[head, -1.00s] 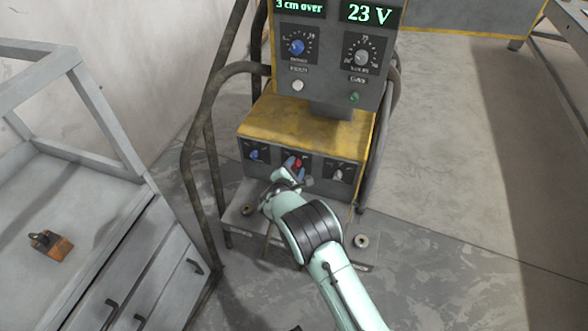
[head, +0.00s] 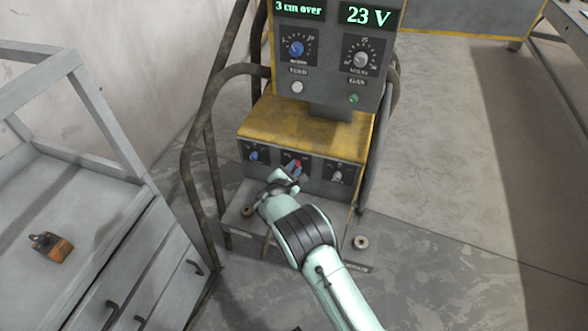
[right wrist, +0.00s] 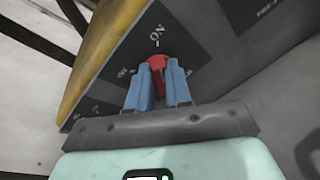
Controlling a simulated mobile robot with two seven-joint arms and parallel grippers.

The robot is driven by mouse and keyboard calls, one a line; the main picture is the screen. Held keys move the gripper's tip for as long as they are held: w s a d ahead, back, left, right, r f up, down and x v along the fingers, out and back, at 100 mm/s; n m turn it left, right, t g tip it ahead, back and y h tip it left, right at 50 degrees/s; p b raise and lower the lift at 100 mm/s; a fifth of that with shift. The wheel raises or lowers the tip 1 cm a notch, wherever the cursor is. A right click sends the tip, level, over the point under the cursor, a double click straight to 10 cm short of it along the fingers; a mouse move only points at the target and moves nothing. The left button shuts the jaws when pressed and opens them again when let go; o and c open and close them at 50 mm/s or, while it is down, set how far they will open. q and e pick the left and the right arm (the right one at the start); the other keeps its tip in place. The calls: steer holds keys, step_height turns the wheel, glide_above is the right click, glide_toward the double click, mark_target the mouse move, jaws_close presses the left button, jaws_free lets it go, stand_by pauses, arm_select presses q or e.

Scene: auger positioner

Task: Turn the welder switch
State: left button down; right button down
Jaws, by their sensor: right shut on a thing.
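The welder (head: 305,125) is a grey and yellow machine with a row of knobs on its lower front panel. The switch is a red knob (right wrist: 157,69) on a dark plate marked "ON" in the right wrist view. My right gripper (right wrist: 160,80), with blue fingers, is shut on the red switch, one finger on each side. In the head view the right gripper (head: 290,172) reaches the middle of the lower panel and covers most of the switch. My left gripper is not in view.
A blue knob (head: 255,154) and a grey knob (head: 337,175) flank the switch. Floor at the right is clear.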

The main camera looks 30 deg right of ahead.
arm_select(q)
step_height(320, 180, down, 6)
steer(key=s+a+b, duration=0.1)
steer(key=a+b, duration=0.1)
steer(key=b, duration=0.2)
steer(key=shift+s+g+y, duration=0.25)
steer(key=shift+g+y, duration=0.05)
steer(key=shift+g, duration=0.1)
arm_select(e)
steer(key=shift+w+a+f+n+g+h, duration=0.2)
steer(key=shift+n+h, duration=0.6)
steer(key=shift+n, duration=1.45)
steer(key=shift+w+a+f+n+g+h, duration=0.25)
steer(key=shift+n+h, duration=0.55)
steer(key=shift+n, duration=1.4)
steer(key=shift+w+a+f+n+g+h, duration=0.1)
steer(key=shift+w+a+n+g+h, duration=0.45)
steer(key=shift+n, duration=1.7)
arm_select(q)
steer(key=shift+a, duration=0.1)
arm_select(e)
steer(key=shift+s+d+r+h, duration=0.1)
steer(key=shift+s+d+h, duration=0.15)
steer(key=shift+s+d, duration=0.1)
steer(key=c, duration=1.1)
jaws_free()
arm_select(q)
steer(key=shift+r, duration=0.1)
arm_select(e)
steer(key=shift+o, duration=0.2)
